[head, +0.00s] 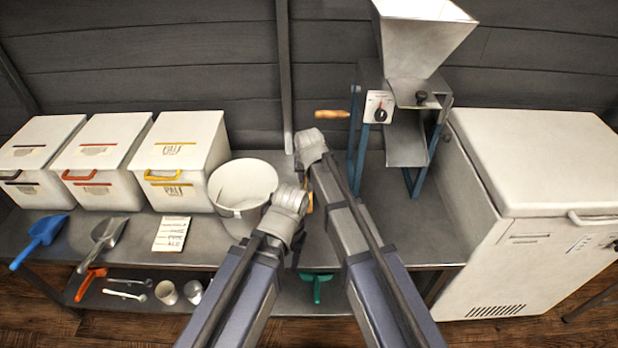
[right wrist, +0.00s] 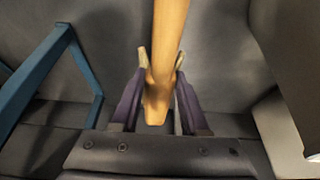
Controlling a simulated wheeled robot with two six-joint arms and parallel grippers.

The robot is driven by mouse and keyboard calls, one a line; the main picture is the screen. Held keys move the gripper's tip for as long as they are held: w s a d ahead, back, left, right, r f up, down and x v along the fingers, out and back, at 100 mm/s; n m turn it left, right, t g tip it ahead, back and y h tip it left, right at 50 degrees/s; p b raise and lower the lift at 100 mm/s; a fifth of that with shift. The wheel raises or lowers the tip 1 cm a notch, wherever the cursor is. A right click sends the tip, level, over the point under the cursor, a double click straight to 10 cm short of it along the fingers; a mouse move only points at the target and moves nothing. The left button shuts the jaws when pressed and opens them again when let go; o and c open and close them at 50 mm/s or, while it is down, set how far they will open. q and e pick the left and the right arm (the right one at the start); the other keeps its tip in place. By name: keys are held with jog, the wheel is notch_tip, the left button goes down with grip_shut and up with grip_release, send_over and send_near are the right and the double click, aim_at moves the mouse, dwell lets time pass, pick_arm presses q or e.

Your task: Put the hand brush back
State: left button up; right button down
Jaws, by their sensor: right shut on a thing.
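My right gripper (right wrist: 161,62) is shut on a tan wooden handle (right wrist: 169,30), which I take for the hand brush's. The handle runs from the top edge of the right wrist view down between both fingers, with its blunt end below the fingertips. No bristles show. In the head view the right wrist stands over the bench, left of the grain mill, hiding its fingers. A small tan piece (head: 309,197) shows beside the right forearm, perhaps the same handle. My left gripper (head: 297,246) is beside the white bucket, mostly hidden by its wrist; its jaws cannot be made out.
A white bucket (head: 243,187), lidded bins (head: 180,150), scoops and a card (head: 172,234) occupy the left. A white chest (head: 540,160) stands right. A green scoop (head: 316,284) lies low between my arms.

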jog(key=shift+f+b, duration=1.75)
jog(key=shift+f, duration=0.35)
jog(key=shift+c, duration=1.6)
grip_release()
jog(key=shift+r, duration=0.1)
jog(key=p+v, duration=0.7)
jog(key=shift+s+r, duration=0.2)
jog(key=shift+r, duration=0.15)
